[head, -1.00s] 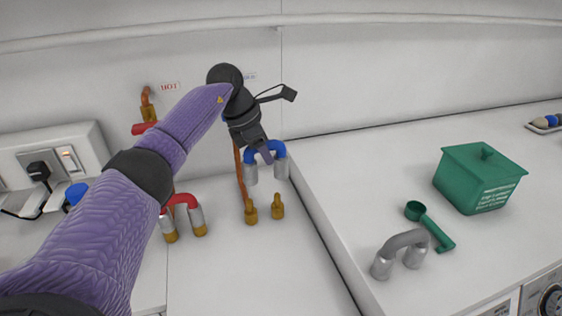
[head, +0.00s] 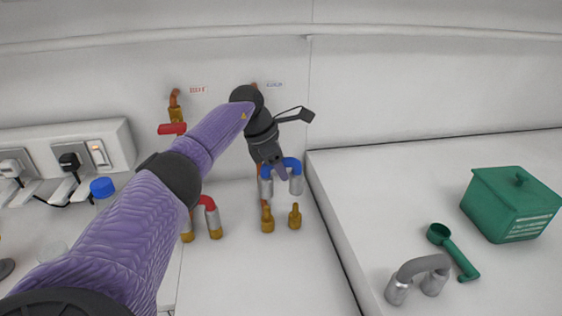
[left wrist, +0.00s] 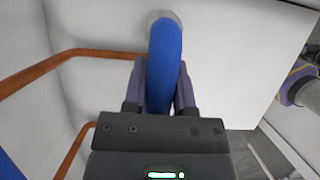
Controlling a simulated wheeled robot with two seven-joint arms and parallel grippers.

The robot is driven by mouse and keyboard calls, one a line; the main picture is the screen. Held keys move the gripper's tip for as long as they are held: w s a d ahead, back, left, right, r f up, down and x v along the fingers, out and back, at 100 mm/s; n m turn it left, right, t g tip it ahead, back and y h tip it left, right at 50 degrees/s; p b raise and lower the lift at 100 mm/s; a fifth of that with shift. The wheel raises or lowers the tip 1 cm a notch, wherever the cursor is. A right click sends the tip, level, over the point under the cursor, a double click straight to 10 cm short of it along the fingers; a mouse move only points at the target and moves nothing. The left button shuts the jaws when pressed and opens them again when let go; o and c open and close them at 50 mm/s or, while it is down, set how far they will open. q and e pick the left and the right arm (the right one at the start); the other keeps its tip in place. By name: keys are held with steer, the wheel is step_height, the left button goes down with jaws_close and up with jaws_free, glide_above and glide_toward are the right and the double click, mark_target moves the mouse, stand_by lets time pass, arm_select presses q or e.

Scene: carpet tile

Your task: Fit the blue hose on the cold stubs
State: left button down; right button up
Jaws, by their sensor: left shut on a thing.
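The blue hose (head: 292,163) is a short U-bend with a silver sleeve on each end, sleeves pointing down. My left gripper (head: 281,171) is shut on its bend; the left wrist view shows the blue bend (left wrist: 164,62) between both fingers. The two brass cold stubs, left (head: 267,220) and right (head: 295,217), stand upright on the white surface. The sleeves hang just above them, roughly in line, with a small gap showing in the head view. The stubs are not visible in the left wrist view. My right gripper is not in view.
A red hose (head: 208,203) sits on brass stubs to the left, partly behind my left arm. A raised white counter (head: 370,190) at right bears a grey hose (head: 424,266), a green scoop (head: 455,252) and a green box (head: 510,205). Copper pipes run behind.

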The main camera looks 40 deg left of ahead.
arm_select(q)
step_height(320, 180, down, 2)
steer(key=shift+f+b, duration=0.25)
steer(key=shift+b, duration=0.25)
steer(key=shift+p, duration=0.4)
stand_by(0.9)
steer(key=shift+f+b, duration=1.75)
steer(key=shift+f, duration=0.75)
steer(key=shift+c, duration=1.7)
jaws_free()
steer(key=shift+r, duration=0.15)
steer(key=p+v, duration=0.2)
steer(key=v, duration=0.7)
steer(key=shift+s+a+r, duration=0.15)
steer(key=shift+r, duration=0.15)
